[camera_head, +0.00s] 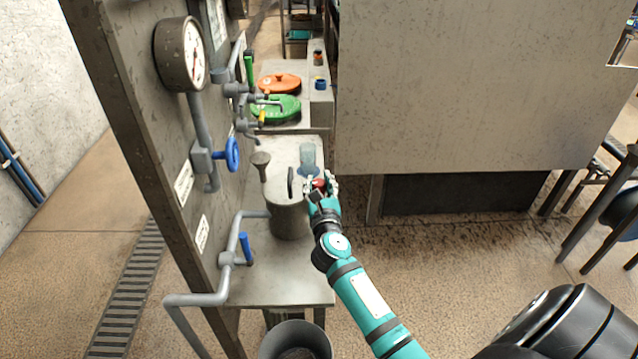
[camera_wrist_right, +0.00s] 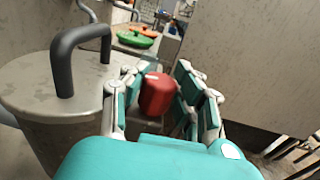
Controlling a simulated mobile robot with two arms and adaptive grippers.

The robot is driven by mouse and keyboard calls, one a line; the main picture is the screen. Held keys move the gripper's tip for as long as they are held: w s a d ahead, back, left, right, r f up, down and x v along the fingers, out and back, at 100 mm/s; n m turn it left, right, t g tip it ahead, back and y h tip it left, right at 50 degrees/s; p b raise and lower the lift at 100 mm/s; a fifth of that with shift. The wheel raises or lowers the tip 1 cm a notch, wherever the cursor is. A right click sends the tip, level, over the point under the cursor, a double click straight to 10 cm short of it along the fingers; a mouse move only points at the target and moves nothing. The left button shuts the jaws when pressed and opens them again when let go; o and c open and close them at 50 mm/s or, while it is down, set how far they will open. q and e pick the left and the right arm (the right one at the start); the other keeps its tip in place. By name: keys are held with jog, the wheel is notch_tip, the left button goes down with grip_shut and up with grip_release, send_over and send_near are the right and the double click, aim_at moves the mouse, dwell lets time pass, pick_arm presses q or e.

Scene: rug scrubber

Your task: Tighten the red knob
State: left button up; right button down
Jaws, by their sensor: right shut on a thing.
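The red knob (camera_wrist_right: 158,95) sits on the right side of a grey metal pot-like vessel (camera_wrist_right: 45,95) with a dark handle on its lid. My right gripper (camera_wrist_right: 160,92) has its fingers on both sides of the knob and is shut on it. In the head view the knob (camera_head: 319,184) shows as a small red patch between the fingers of my right gripper (camera_head: 321,186), mostly hidden by them. The vessel (camera_head: 288,215) stands on a metal bench. My left gripper is not in view.
A panel with a gauge (camera_head: 181,54), a blue valve wheel (camera_head: 232,154) and grey pipes stands to the left. Green (camera_head: 276,108) and orange (camera_head: 279,82) lids lie behind. A large grey box-like structure (camera_head: 470,90) fills the back right. A bucket (camera_head: 296,342) stands in front.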

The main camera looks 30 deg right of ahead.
jog(key=shift+d+r+n+t+y+p, duration=0.1)
jog(key=shift+n+t+y+p, duration=0.6)
jog(key=shift+n+y+p, duration=0.8)
jog(key=shift+y+p, duration=0.3)
jog(key=shift+y, duration=0.7)
jog(key=n+y, duration=0.2)
jog(key=shift+f+t+y, duration=0.2)
jog(key=shift+t+y, duration=0.1)
jog(key=shift+y, duration=0.1)
jog(key=shift+f+n+y, duration=0.1)
jog(key=shift+n+y, duration=0.5)
jog(key=shift+y, duration=0.2)
jog(key=n+y+b, duration=0.1)
jog(key=y, duration=0.1)
jog(key=shift+f+n+y, duration=0.1)
jog(key=shift+n+y, duration=0.2)
jog(key=n+g+y+b, duration=0.2)
jog(key=n+y+b, duration=0.1)
jog(key=y, duration=0.1)
jog(key=shift+y+b, duration=0.3)
jog(key=shift+b, duration=0.1)
jog(key=shift+n+g+y+b, duration=1.1)
jog(key=shift+n+y+b, duration=0.2)
jog(key=shift+y, duration=0.3)
